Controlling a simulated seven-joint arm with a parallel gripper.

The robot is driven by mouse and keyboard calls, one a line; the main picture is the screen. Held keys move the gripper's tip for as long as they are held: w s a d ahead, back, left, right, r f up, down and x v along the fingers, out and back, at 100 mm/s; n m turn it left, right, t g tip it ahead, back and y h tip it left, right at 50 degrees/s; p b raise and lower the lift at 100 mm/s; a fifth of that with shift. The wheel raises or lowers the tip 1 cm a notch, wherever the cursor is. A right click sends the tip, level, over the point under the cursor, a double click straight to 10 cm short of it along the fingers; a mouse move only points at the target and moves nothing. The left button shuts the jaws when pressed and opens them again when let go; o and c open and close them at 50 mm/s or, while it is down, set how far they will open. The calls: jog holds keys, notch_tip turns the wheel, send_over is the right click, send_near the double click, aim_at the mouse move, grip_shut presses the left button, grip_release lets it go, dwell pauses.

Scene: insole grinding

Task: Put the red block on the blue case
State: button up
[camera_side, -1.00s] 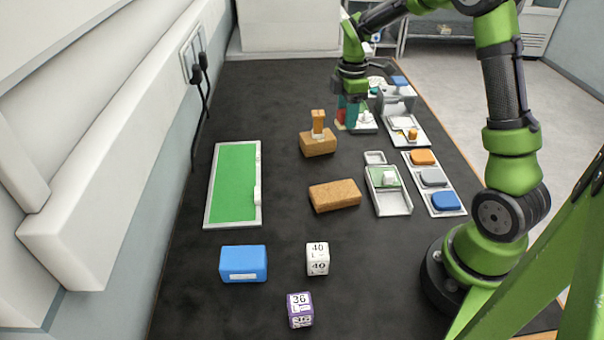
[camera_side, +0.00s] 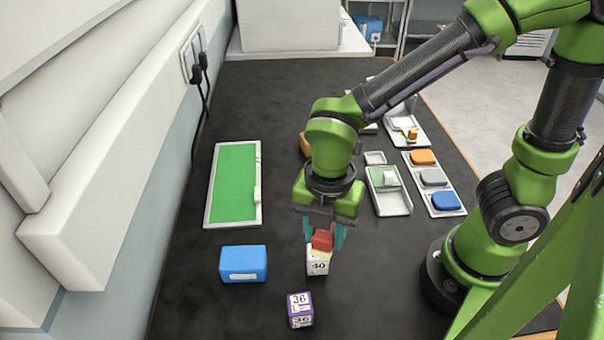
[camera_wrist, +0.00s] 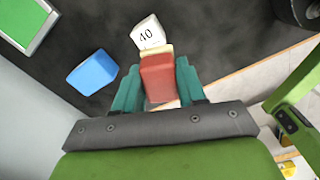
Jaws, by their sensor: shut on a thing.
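The red block (camera_side: 322,240) is held between the teal fingers of my gripper (camera_side: 324,236); a pale tan part shows at its lower end. In the wrist view the red block (camera_wrist: 158,76) sits between the two fingers (camera_wrist: 158,88). The blue case (camera_side: 243,264) lies on the dark table to the left of my gripper, with nothing on it. It also shows at the left in the wrist view (camera_wrist: 93,72). The white cube marked 40 (camera_side: 318,264) is just below or behind the held block in the side view; I cannot tell whether they touch.
A purple cube marked 36 (camera_side: 300,309) stands near the front. A green board (camera_side: 233,185) lies at the left. Trays (camera_side: 388,190) and a rack of coloured pads (camera_side: 433,183) are on the right. My arm hides most of the brown blocks. Table between case and cubes is clear.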

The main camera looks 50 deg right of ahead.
send_over(242, 257)
jog(key=shift+d+f, duration=0.1)
jog(key=shift+f, duration=2.35)
jog(key=shift+f, duration=0.1)
jog(key=o, duration=1.1)
jog(key=shift+c, duration=0.2)
